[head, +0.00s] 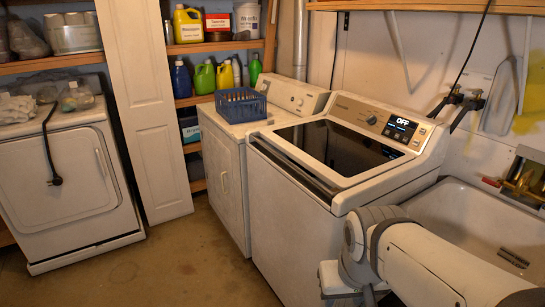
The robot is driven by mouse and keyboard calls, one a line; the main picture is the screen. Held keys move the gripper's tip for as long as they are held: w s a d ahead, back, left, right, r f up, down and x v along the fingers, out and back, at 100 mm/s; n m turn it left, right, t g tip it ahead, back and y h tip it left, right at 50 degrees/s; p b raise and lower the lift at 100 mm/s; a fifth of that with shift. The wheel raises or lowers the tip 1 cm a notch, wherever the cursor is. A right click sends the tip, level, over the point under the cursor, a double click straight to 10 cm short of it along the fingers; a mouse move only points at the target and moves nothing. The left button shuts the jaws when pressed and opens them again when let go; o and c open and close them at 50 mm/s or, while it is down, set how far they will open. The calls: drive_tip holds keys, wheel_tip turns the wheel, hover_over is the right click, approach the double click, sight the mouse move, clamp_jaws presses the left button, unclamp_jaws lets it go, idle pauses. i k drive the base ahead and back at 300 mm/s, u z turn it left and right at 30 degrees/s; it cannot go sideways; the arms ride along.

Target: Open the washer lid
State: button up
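The washer (285,222) is a white top-loader in the middle right of the head view. Its lid (342,146) has a dark glass panel and lies shut and flat on top. A grey strip (294,167) runs along the lid's front left edge. The control panel behind the lid has a knob and a display (401,122) reading "OFF". My white arm crosses the lower right, in front of the sink and near the washer's right side. My gripper is not in view.
A utility sink (470,215) adjoins the washer on the right. A white dryer (222,165) stands to its left with a blue basket (240,105) on top. Shelves of bottles stand behind. The floor (165,262) at front left is clear.

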sight(335, 152)
drive_tip(key=u, duration=0.6)
drive_tip(key=i, duration=1.35)
drive_tip(key=z, duration=0.3)
